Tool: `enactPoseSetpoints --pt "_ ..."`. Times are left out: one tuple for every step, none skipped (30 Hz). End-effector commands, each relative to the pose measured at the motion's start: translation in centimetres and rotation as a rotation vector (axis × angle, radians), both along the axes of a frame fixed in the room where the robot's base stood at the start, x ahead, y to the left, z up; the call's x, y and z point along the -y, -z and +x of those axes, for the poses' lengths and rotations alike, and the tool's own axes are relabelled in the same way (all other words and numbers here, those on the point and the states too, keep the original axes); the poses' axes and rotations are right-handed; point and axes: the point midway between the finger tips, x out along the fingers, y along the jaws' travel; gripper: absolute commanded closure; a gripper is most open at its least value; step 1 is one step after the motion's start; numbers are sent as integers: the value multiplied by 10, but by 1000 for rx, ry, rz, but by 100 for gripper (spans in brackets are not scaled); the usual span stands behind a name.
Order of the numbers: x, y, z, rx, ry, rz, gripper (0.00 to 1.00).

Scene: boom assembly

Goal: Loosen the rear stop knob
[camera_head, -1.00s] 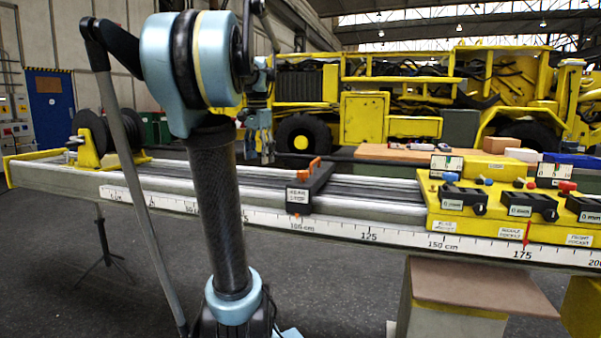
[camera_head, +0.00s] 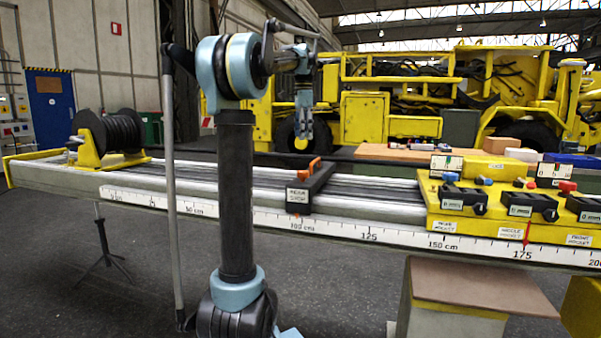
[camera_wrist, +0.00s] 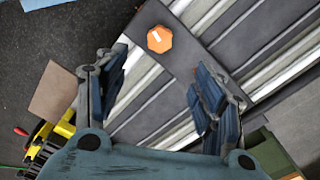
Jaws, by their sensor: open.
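The rear stop (camera_head: 299,198) is a dark block across the boom rail, with a white label on its front. Its orange knob (camera_head: 308,168) sits on top; in the wrist view the knob (camera_wrist: 159,39) is an orange polygon with a white mark, at the upper middle. My gripper (camera_head: 304,138) points down above and slightly behind the knob in the head view. In the wrist view my gripper (camera_wrist: 160,88) is open and empty, its two fingers apart on either side, with the knob beyond them and not touched.
The boom (camera_head: 381,212) runs across the view with a centimetre scale. A yellow pocket unit (camera_head: 460,227) with dark gauges stands at right, and a cable reel (camera_head: 122,130) at left. A brown-topped stand (camera_head: 480,285) is in front. A yellow vehicle (camera_head: 390,118) is behind.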

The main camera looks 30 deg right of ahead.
Motion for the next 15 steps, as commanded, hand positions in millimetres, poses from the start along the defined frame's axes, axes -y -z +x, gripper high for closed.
enactPoseSetpoints --pt "0 9 0 0 0 0 38" --pt "0 14 0 0 -1 0 38" --pt "0 21 0 0 -1 0 38" --pt "0 26 0 0 -1 0 38" --pt "0 31 0 0 -1 0 38" --pt "0 38 0 0 -1 0 38" --pt "0 43 0 0 -1 0 38" --pt "0 48 0 0 -1 0 38" --pt "0 55 0 0 -1 0 38" --pt "0 60 0 0 -1 0 38" --pt "0 65 0 0 -1 0 38" --pt "0 72 0 0 -1 0 38" --pt "0 77 0 0 -1 0 38" --pt "0 83 0 0 -1 0 38" --pt "0 89 0 0 -1 0 38"
